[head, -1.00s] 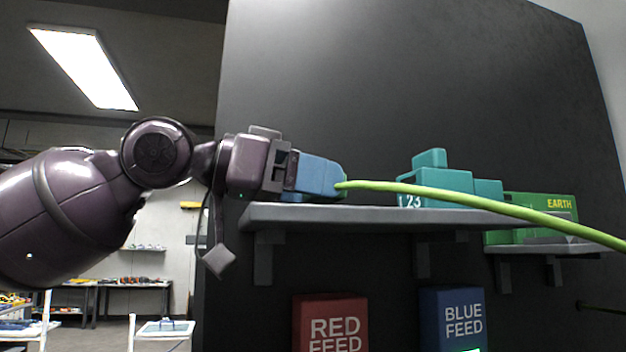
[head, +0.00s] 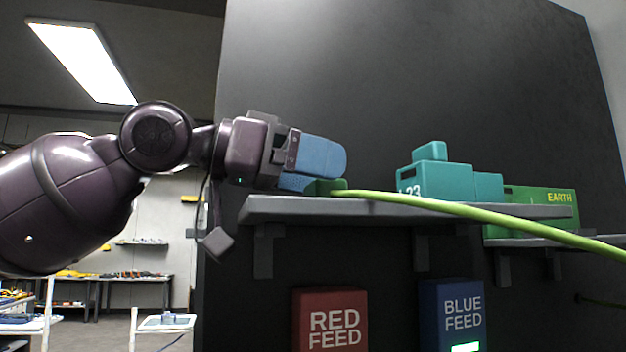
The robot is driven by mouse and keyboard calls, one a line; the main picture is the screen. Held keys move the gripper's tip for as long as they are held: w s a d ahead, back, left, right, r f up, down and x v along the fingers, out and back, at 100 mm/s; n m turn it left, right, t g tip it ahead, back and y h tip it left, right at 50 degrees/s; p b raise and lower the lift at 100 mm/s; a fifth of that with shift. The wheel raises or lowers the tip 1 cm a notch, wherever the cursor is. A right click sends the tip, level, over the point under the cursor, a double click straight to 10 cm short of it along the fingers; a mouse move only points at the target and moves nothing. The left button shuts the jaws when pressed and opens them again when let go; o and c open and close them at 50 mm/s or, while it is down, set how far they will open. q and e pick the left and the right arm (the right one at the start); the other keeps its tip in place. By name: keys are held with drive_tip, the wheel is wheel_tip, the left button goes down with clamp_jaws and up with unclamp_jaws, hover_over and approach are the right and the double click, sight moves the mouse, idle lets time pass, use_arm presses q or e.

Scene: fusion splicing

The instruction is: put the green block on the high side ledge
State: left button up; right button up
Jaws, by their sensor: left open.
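The green block (head: 327,186) sits on the high side ledge (head: 370,208) near its left end. A yellow-green cable (head: 450,207) runs from the block to the right, past the ledge's front edge. My left gripper (head: 318,168) is over the block's left side, with its blue fingers apart, one above the other. The upper finger is clear above the block; the lower one is close to the block and the ledge, and I cannot tell if it touches. Part of the block's left side is hidden by the fingers. My right gripper does not show.
A teal device marked 23 (head: 447,182) stands on the ledge to the right. A green EARTH box (head: 535,203) is on a lower shelf (head: 520,241) farther right. Red feed (head: 330,318) and blue feed (head: 452,313) boxes are below. The ledge between block and teal device is clear.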

use_arm(q)
drive_tip(key=b+v, duration=0.1)
drive_tip(key=v, duration=1)
drive_tip(key=shift+a+b, duration=0.3)
drive_tip(key=shift+a, duration=0.1)
drive_tip(key=shift+s+f, duration=0.1)
